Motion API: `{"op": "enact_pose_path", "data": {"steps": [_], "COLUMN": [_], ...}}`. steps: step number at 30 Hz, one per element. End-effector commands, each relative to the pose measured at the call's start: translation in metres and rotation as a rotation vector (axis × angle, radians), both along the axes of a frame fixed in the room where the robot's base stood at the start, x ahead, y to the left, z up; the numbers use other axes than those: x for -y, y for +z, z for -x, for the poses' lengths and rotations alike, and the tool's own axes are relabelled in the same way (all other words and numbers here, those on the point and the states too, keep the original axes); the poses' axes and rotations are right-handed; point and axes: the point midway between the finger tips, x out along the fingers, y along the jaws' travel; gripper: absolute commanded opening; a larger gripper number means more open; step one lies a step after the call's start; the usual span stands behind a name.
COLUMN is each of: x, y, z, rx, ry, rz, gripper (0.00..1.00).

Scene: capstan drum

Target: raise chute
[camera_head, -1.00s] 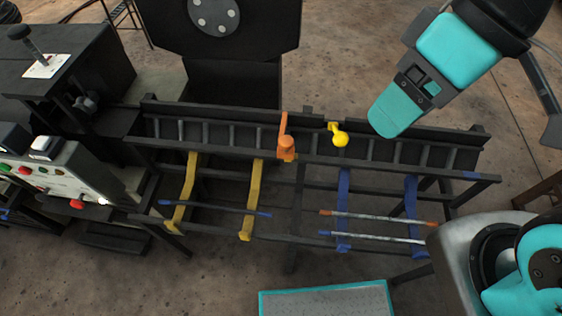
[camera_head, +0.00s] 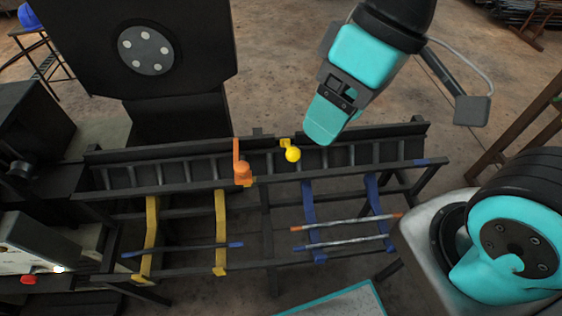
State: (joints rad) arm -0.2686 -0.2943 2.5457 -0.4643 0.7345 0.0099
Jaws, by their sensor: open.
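A long dark trough with cross slats (camera_head: 204,168), which looks like the chute, runs across the middle of the body camera view on a dark frame. An orange upright handle on a round base (camera_head: 242,172) sits at its middle. A yellow ball knob on a short yellow arm (camera_head: 292,155) is just right of it. My gripper (camera_head: 328,122), with teal fingers, hangs above and right of the yellow knob in the picture, apart from it. It is open and empty. It is seen from the side, so the gap between the fingers is hidden.
Yellow arms (camera_head: 221,230) and blue arms (camera_head: 310,215) carry several thin rods below the trough. A dark machine with a round plate (camera_head: 146,50) stands behind. A control cabinet (camera_head: 38,240) is at left. A teal-edged panel (camera_head: 345,300) lies in front.

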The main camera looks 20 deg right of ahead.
Motion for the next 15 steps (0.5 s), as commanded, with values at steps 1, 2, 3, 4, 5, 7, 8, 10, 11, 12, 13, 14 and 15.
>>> {"op": "enact_pose_path", "data": {"steps": [1,2,3,4,5,7,8,10,11,12,13,14,15], "x": [0.001,0.002,0.003,0.004,0.005,0.008,0.009,0.010,0.011,0.012,0.012,0.012,0.012], "y": [-0.009,-0.015,-0.024,-0.032,-0.041,-0.061,-0.068,-0.086,-0.092,-0.098,-0.103,-0.106,-0.109], "z": [-0.010,-0.019,-0.033,-0.046,-0.058,-0.087,-0.099,-0.122,-0.131,-0.140,-0.145,-0.150,-0.154], "rx": [-0.012,-0.019,-0.031,-0.041,-0.050,-0.069,-0.074,-0.083,-0.086,-0.087,-0.088,-0.088,-0.088], "ry": [-0.025,-0.050,-0.089,-0.125,-0.163,-0.256,-0.295,-0.375,-0.407,-0.442,-0.464,-0.482,-0.501], "rz": [0.021,0.039,0.069,0.095,0.124,0.191,0.218,0.275,0.296,0.318,0.333,0.344,0.356], "gripper": [0.64,0.64,0.64,0.64,0.64,0.64,0.64,0.64,0.64,0.64,0.64,0.64,0.64]}}
